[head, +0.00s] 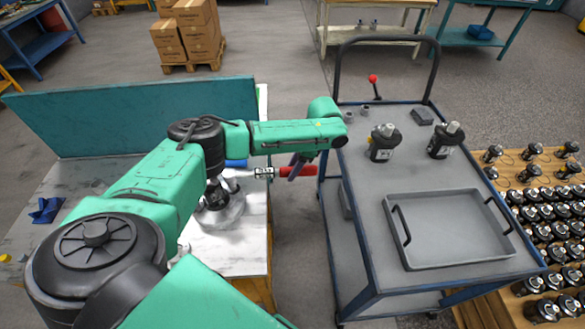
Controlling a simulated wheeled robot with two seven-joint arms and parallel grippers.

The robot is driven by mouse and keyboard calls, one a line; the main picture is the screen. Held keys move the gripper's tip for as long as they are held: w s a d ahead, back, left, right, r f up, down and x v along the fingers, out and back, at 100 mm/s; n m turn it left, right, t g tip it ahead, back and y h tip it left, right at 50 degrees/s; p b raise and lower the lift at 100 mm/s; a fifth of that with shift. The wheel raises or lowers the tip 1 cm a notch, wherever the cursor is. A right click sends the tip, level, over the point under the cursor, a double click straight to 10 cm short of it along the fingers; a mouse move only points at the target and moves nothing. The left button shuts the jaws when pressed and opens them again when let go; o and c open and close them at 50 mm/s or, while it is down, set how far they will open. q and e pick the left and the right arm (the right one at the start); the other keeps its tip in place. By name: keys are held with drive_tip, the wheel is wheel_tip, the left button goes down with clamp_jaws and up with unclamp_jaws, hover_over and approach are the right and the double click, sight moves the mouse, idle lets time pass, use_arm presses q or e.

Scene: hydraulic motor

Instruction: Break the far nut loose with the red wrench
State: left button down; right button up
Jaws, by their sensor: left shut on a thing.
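The red wrench (306,171) lies roughly level, its red handle to the right and its metal shaft pointing left over the white bench top. My left gripper (295,168) is shut on the red handle, just off the right edge of the bench. The hydraulic motor (222,212) stands on the bench, partly covered by my left arm. The wrench's far end reaches the area just above the motor. The far nut cannot be made out, so I cannot tell whether the wrench is seated on it. My right gripper is not in view.
The white bench (240,258) has a teal panel (130,115) behind it. A grey cart (370,215) on the right carries two black motors (383,142) (445,140) and an empty tray (450,230). Many black units stand on a wooden pallet (490,310). A floor gap separates bench and cart.

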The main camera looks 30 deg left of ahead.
use_arm(q)
drive_tip(key=shift+f, duration=0.25)
idle(0.4)
drive_tip(key=shift+p, duration=0.4)
drive_tip(key=shift+f, duration=0.65)
drive_tip(key=shift+f+b, duration=0.1)
drive_tip(key=shift+b, duration=0.2)
drive_tip(key=shift+s+d+f, duration=0.15)
drive_tip(key=shift+s+f, duration=0.05)
drive_tip(key=shift+f, duration=0.05)
